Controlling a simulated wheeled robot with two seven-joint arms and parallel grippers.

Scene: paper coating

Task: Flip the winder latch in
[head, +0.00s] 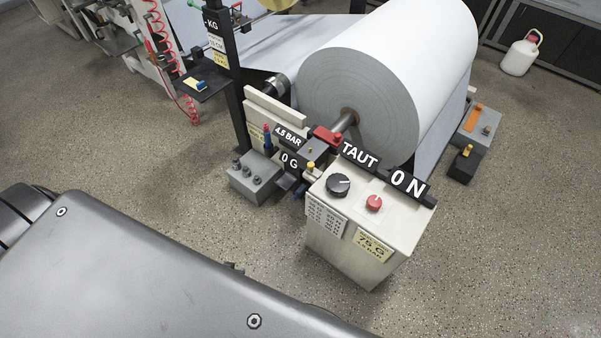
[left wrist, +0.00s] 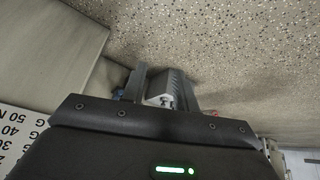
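The winder's paper roll (head: 365,95) sits on a metal shaft (head: 343,122) in the head view. A red piece (head: 326,134), which looks like the latch, is at the shaft's near end, above a grey block (head: 312,150). I cannot tell its exact position. My left gripper (left wrist: 160,88) shows in the left wrist view, pointing at the floor side beside a pale box face. My left gripper is not clear in the head view. My right gripper is not in view.
A cream control box (head: 365,230) with a black knob (head: 338,184) and red knob (head: 374,203) stands before the roll. Signs read "TAUT", "0 N" and "4.5 BAR". A grey box (head: 255,178) stands left of it. My large grey body part fills the lower left.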

